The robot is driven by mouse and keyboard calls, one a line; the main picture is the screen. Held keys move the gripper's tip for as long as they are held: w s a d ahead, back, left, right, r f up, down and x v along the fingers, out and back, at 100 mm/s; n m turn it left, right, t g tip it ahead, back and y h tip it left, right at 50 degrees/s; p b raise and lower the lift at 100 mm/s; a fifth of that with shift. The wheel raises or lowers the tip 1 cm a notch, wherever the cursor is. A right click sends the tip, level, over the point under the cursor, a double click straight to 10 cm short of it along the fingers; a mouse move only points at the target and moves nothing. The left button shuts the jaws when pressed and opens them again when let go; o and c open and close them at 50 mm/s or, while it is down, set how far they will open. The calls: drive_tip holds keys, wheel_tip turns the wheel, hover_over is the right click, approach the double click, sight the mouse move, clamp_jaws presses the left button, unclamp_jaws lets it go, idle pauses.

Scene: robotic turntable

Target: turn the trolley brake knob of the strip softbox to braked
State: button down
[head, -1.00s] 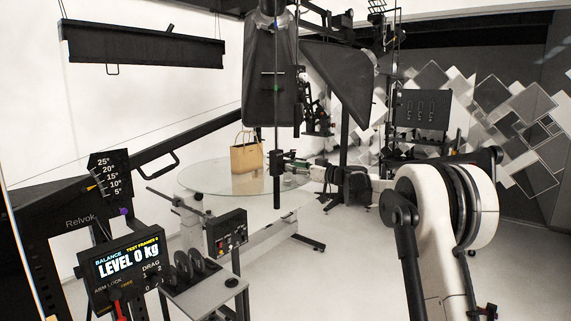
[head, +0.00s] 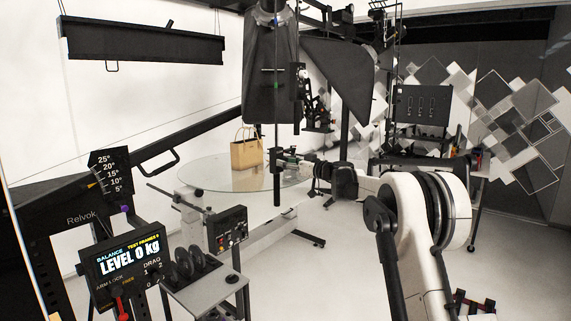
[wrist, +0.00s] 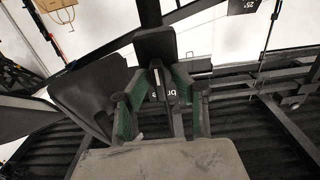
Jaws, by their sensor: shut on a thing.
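A black block (head: 277,163) sits on a thin vertical rod that hangs below a dark softbox (head: 268,75) in the head view; I cannot tell whether this softbox is the strip one. My gripper (head: 287,157) meets the block from the right. In the wrist view, the green-padded fingers of my gripper (wrist: 160,77) reach up to the block (wrist: 154,46) and are shut on a dark part at its near side, seemingly the brake knob. The knob's exact setting cannot be read.
A round glass table (head: 215,180) with a tan bag (head: 246,153) stands behind the rod. A balance panel (head: 122,265) and a small control box (head: 227,228) are at lower left. A second dark softbox (head: 338,75) hangs at right.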

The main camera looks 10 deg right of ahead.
drive_tip(key=shift+m, duration=0.3)
drive_tip(key=m+b, duration=0.2)
drive_tip(key=m, duration=0.1)
drive_tip(key=shift+f, duration=0.15)
drive_tip(key=m+b, duration=0.2)
drive_tip(key=m, duration=0.3)
drive_tip(key=shift+w+d, duration=0.1)
drive_tip(key=m+b, duration=0.1)
drive_tip(key=m, duration=0.3)
drive_tip(key=shift+b, duration=0.3)
drive_tip(key=m, duration=0.5)
drive_tip(key=shift+d+f+b, duration=0.1)
drive_tip(key=shift+f+b, duration=0.05)
drive_tip(key=shift+b, duration=0.25)
drive_tip(key=shift+m, duration=0.3)
drive_tip(key=c, duration=1.8)
unclamp_jaws()
